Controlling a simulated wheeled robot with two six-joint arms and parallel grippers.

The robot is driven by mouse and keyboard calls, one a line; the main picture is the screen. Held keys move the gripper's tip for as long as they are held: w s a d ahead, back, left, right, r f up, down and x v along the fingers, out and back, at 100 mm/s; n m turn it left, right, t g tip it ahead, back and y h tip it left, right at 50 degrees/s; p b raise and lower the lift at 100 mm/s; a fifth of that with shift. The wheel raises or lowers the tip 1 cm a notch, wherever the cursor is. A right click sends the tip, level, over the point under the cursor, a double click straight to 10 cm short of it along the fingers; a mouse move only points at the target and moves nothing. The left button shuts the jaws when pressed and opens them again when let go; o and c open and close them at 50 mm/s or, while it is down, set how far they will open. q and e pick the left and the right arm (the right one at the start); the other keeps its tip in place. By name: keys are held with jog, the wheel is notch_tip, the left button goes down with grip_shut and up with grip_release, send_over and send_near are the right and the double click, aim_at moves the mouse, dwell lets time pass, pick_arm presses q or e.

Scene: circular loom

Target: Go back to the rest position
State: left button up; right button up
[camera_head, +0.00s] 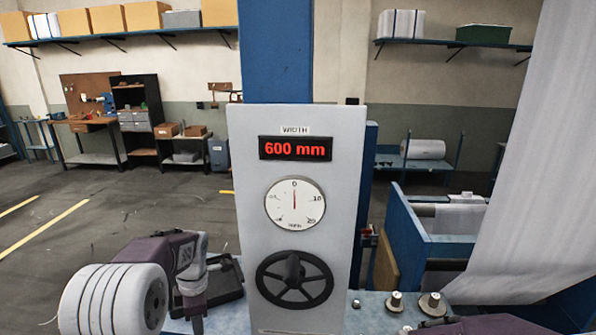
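A grey control panel (297,225) stands upright in front of me. Its red display (295,148) under the label WIDTH reads 600 mm. The needle of the round dial (295,203) points up near 0. A black handwheel (295,279) sits below the dial. My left arm, with purple and grey parts, is at the lower left, and my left gripper (193,293) is left of the panel, apart from the handwheel. Its fingers are not clear enough to tell their opening. A purple part of my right arm shows at the bottom right edge; its gripper is out of the picture.
A dark tray (226,281) lies on the blue bench (365,322), behind my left gripper. Metal knobs (432,304) stand on the bench right of the panel. White woven fabric (525,170) hangs at the right. Open floor (90,225) lies to the left.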

pick_arm(q)
jog(key=s+d+f+m+b, duration=0.2)
jog(key=s+d+f+m, duration=0.1)
jog(key=s+m, duration=0.6)
jog(key=s+d+f+m+t+h+b, duration=0.1)
jog(key=s+d+f+m, duration=0.3)
jog(key=s+m, duration=0.5)
jog(key=f+m+b, duration=0.1)
jog(key=m, duration=0.3)
jog(key=shift+d+f+h, duration=0.2)
jog(key=shift+f+h, duration=0.1)
jog(key=shift+f, duration=0.05)
